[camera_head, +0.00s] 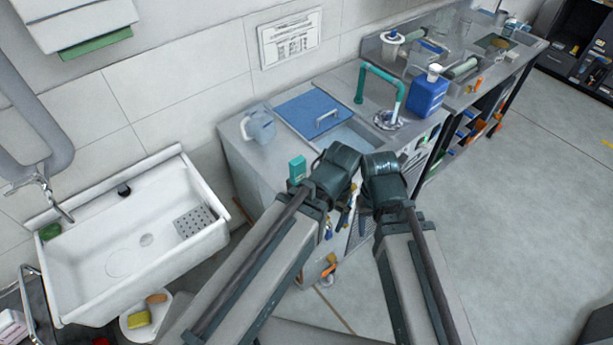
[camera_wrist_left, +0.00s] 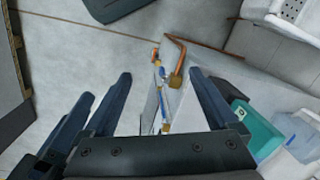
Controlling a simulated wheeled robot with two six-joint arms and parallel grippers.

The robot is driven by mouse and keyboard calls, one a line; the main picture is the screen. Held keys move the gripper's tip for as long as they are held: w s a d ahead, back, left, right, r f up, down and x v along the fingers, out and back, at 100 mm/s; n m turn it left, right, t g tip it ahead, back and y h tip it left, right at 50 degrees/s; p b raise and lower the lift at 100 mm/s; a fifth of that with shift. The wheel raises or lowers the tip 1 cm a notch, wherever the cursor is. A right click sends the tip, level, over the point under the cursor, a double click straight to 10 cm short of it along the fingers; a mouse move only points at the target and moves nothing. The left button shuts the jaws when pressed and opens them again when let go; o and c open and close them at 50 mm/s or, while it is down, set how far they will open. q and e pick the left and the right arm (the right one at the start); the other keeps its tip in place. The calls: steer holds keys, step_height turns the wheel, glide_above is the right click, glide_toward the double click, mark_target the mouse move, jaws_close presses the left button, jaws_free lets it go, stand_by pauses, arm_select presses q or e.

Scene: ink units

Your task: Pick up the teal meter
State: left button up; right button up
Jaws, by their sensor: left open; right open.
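The teal meter (camera_head: 297,168) is a small teal block at the front edge of the grey counter, just left of my left wrist in the head view. In the left wrist view the teal meter (camera_wrist_left: 260,132) lies to the right, outside my left gripper's right finger. My left gripper (camera_wrist_left: 160,80) is open with nothing between its fingers; its fingers are mostly hidden in the head view. My right gripper (camera_head: 383,195) is open beside the left one, in front of the counter, and its fingertips are hard to make out.
A clear jug (camera_head: 259,124) stands behind the meter. A blue lid (camera_head: 310,108), a teal tap (camera_head: 385,76) and a blue bottle (camera_head: 427,93) are further along the counter. A white sink (camera_head: 130,240) is at left. Open floor (camera_head: 510,210) lies to the right.

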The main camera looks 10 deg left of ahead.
arm_select(q)
steer(key=w+a+r+n+p, duration=0.5)
steer(key=w+r+n+p, duration=0.2)
steer(key=w+r+p, duration=0.15)
step_height(320, 180, up, 5)
steer(key=n+h+p, duration=0.1)
steer(key=n+p, duration=0.4)
steer(key=n, duration=0.2)
glide_above(298, 169)
step_height(298, 169, down, 9)
steer(key=b, duration=0.9)
steer(key=shift+w+a+r, duration=0.1)
steer(key=shift+w+r, duration=0.05)
steer(key=shift+r, duration=0.05)
steer(key=f+b, duration=0.2)
steer(key=w+f+b, duration=0.1)
steer(key=f+b, duration=0.2)
steer(key=shift+a+f, duration=0.1)
steer(key=shift+a, duration=0.05)
jaws_close()
